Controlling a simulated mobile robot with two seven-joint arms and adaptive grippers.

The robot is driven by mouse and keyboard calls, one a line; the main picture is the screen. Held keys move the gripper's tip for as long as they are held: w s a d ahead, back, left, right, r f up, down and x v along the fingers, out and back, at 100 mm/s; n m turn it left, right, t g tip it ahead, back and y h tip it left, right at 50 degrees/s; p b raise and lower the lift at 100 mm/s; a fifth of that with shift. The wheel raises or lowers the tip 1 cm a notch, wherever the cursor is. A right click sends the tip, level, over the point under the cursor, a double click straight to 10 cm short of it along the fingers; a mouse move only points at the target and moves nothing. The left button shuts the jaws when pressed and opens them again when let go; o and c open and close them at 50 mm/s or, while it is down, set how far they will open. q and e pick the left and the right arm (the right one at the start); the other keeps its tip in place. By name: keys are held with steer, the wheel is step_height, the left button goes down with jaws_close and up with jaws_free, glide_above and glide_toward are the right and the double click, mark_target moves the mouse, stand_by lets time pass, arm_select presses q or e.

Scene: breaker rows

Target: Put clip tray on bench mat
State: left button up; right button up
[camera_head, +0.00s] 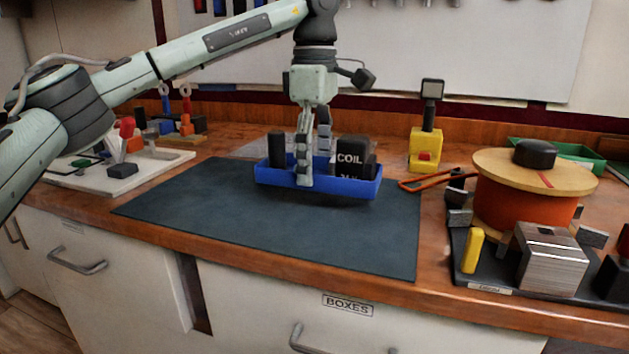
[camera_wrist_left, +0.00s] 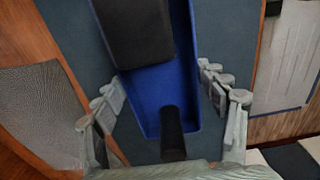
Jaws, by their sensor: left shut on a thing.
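The clip tray (camera_head: 335,188) is a long blue open tray at the back of the dark bench mat (camera_head: 270,235). It holds a black block marked COIL and a smaller black upright piece at its left end. My left gripper (camera_head: 305,182) points down with one finger on each side of the tray and is shut on it. In the left wrist view the tray (camera_wrist_left: 151,95) lies between the two fingers, with the mat (camera_wrist_left: 70,25) beneath. The tray looks level; I cannot tell whether its underside touches the mat. My right gripper is not in view.
A yellow device (camera_head: 425,150) and an orange-handled tool (camera_head: 430,181) are right of the mat. A large orange spool (camera_head: 530,205) stands on a black base further right. A white tray (camera_head: 120,170) with parts lies left. The mat's front is clear.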

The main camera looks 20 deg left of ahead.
mark_target(315, 183)
arm_select(q)
steer(key=shift+f, duration=0.3)
step_height(315, 183, down, 3)
steer(key=shift+f, duration=0.1)
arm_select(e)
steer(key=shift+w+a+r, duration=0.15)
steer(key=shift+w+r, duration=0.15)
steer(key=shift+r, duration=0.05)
arm_select(q)
steer(key=shift+f, duration=0.15)
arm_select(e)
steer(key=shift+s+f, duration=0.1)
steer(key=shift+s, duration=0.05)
arm_select(q)
steer(key=o, duration=1.4)
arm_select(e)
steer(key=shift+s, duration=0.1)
arm_select(q)
steer(key=shift+o, duration=0.2)
